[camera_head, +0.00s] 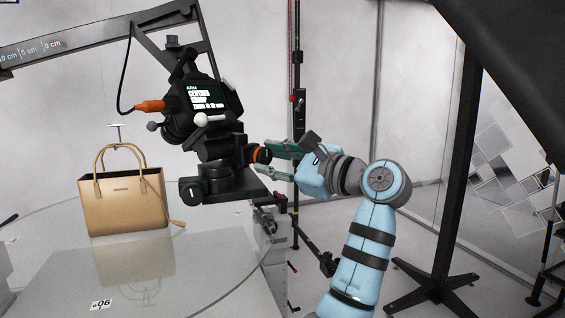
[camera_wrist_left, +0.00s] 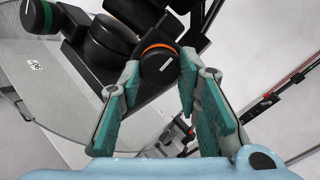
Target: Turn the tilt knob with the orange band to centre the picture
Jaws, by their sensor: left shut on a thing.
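The tilt knob (camera_head: 262,155) is dark with an orange band and sits on the right side of the camera head, below the black camera (camera_head: 205,103). In the left wrist view the knob (camera_wrist_left: 159,66) shows a white mark on its face. My left gripper (camera_head: 269,158) has its green fingers shut on the knob, one on each side. The fingers also show in the left wrist view (camera_wrist_left: 160,75). The camera's screen (camera_head: 205,97) reads CENTRED and SHARP, with a smaller line under it. A tan handbag (camera_head: 125,200) stands upright on the glass turntable (camera_head: 200,265). My right gripper is not in view.
A second knob, with a green band (camera_wrist_left: 40,16), is at the upper left of the wrist view. An orange plug (camera_head: 150,106) with a black cable enters the camera. A black stand (camera_head: 445,220) rises at the right. A ruled arm (camera_head: 70,43) spans the upper left.

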